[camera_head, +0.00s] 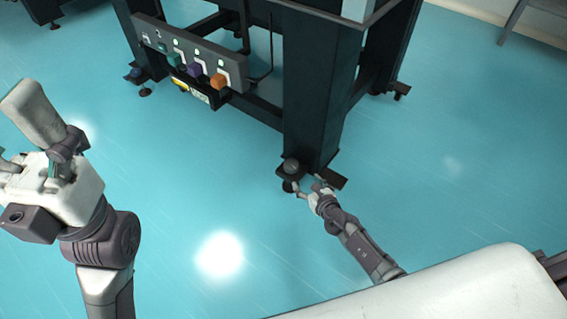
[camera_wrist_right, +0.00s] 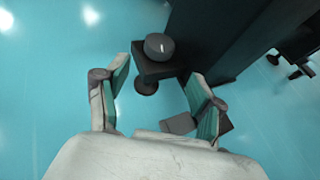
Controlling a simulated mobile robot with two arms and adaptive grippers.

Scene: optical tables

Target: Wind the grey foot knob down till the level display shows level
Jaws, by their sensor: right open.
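The grey foot knob (camera_head: 291,166) sits on a bracket at the bottom of the near table leg (camera_head: 310,110). In the right wrist view the knob (camera_wrist_right: 160,46) is a dark grey disc with a pale mark on top. My right gripper (camera_head: 309,190) is open at the foot, its fingers just short of the knob. In the right wrist view its fingers (camera_wrist_right: 158,95) are spread, with the knob beyond and between them, apart from both. My left gripper (camera_head: 30,165) is at the left, far from the leg; its fingertips are partly hidden.
A control panel (camera_head: 190,58) with coloured knobs and green lights hangs on the table frame. Another foot (camera_head: 143,90) stands at the back left. A dark plate (camera_head: 329,179) juts out beside the near leg. The blue floor (camera_head: 210,170) around is clear.

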